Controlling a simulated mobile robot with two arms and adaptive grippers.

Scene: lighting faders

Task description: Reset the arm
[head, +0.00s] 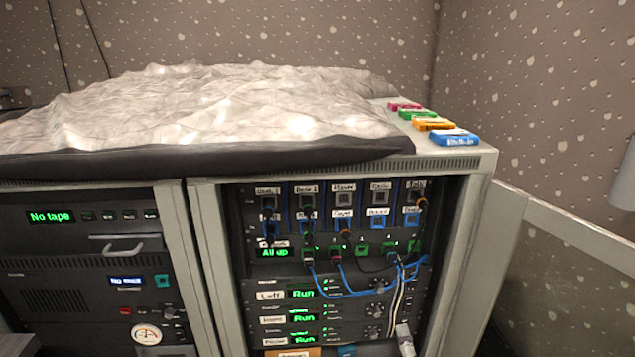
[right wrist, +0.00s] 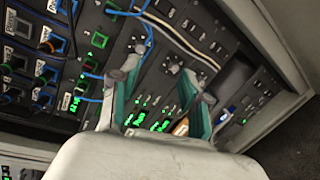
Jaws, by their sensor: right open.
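My right gripper (right wrist: 160,72) is open and empty in the right wrist view. Its two fingers with green pads stand apart in front of the rack's lower modules, with nothing visible between them. I cannot make out its fingers in the head view. The rack (head: 209,255) stands in front of me, with sockets, blue cables and green displays reading "All up" and "Run". In the right wrist view the rack's panel appears tilted behind the fingers. My left gripper is not in view.
A pale crumpled cover (head: 200,105) lies on the cabinet top. Several coloured blocks, including a blue one (head: 455,137), lie at its right. Blue cables (head: 345,294) and white cables (head: 397,300) hang in front of the modules. A "No tape" unit (head: 90,300) is at the left.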

